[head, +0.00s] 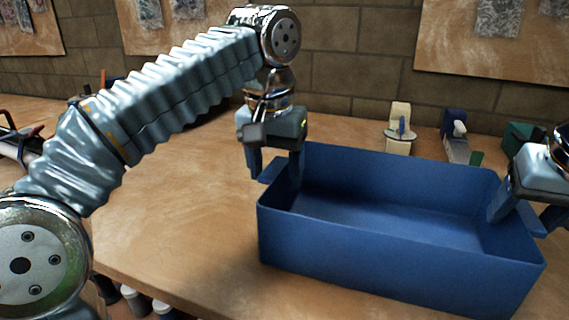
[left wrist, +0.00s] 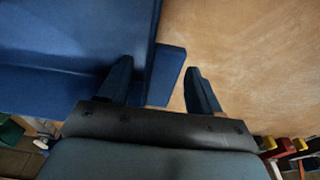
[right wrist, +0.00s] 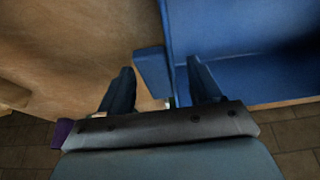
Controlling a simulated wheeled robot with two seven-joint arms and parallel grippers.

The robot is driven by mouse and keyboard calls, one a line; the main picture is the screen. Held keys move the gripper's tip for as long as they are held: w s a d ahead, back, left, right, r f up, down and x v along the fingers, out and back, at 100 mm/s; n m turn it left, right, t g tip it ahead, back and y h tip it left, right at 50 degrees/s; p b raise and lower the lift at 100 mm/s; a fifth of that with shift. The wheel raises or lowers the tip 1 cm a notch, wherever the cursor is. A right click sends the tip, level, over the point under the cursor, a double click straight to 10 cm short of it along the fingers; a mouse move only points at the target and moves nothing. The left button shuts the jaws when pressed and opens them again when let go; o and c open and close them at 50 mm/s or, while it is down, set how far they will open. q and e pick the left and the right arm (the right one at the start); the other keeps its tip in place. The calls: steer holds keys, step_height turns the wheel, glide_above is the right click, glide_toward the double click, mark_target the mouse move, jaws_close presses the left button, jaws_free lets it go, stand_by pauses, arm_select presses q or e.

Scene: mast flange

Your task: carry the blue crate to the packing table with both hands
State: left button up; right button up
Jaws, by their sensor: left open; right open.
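The blue crate (head: 370,247) stands upright and looks empty on a wooden worktop (head: 165,255). It has a flat tab at each short end. My left gripper (head: 275,168) is open at the crate's left end, one finger inside the wall and one outside; in the left wrist view the left tab (left wrist: 168,75) lies between the fingers (left wrist: 158,85). My right gripper (head: 526,212) is open at the right end, also straddling the wall; in the right wrist view the right tab (right wrist: 152,72) lies between the fingers (right wrist: 162,88). I cannot tell which surface is the packing table.
Behind the crate stand a cream tool-like object (head: 399,130) and a blue and grey one (head: 456,135). A dark green item (head: 522,140) is at the back right. A brick wall (head: 345,60) with boards closes the back. The worktop left of the crate is clear.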

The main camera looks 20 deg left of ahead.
steer(key=v, duration=1.2)
